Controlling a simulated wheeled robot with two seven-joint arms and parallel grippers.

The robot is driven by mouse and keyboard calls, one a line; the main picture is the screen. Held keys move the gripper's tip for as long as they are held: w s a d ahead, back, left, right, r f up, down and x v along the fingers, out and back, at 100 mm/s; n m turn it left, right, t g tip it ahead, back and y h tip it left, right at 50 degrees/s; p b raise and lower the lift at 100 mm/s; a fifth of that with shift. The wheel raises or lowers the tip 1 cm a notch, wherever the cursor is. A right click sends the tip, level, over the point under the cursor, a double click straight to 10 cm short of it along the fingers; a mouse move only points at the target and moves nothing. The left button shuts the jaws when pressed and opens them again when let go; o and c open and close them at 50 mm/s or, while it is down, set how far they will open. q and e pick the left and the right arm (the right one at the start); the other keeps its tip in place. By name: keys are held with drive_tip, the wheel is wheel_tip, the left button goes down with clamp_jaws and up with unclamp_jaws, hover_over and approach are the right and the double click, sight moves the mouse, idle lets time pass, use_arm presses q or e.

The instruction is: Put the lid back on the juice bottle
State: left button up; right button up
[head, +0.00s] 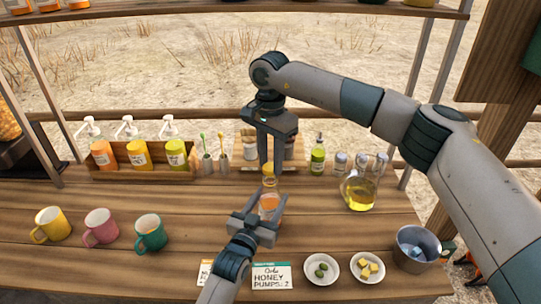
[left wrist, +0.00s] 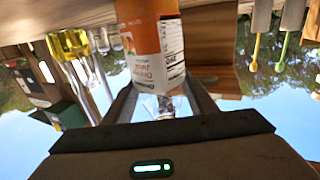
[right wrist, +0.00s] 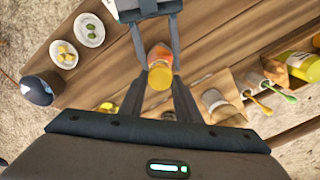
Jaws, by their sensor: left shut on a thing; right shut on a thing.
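The juice bottle (head: 268,202), clear with an orange label, stands upright on the counter between the fingers of my left gripper (head: 262,204), which is shut on it. The left wrist view shows its label (left wrist: 152,40) close up. My right gripper (head: 269,166) points straight down over the bottle and is shut on the yellow lid (head: 269,170). In the right wrist view the lid (right wrist: 160,76) sits between the fingertips, over the bottle's top (right wrist: 159,54). The lid hides the bottle's mouth, and I cannot tell whether they touch.
Yellow, pink and teal mugs (head: 150,232) stand at left. A pump-bottle rack (head: 140,172) and a small wooden rack (head: 242,165) are behind. An oil flask (head: 358,190) stands at right. An order card (head: 271,275), two small plates (head: 321,282) and a metal pot (head: 416,236) line the front.

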drive_tip(key=shift+f, duration=0.1)
idle(0.6)
drive_tip(key=shift+f, duration=0.75)
drive_tip(key=shift+f, duration=0.6)
idle(0.4)
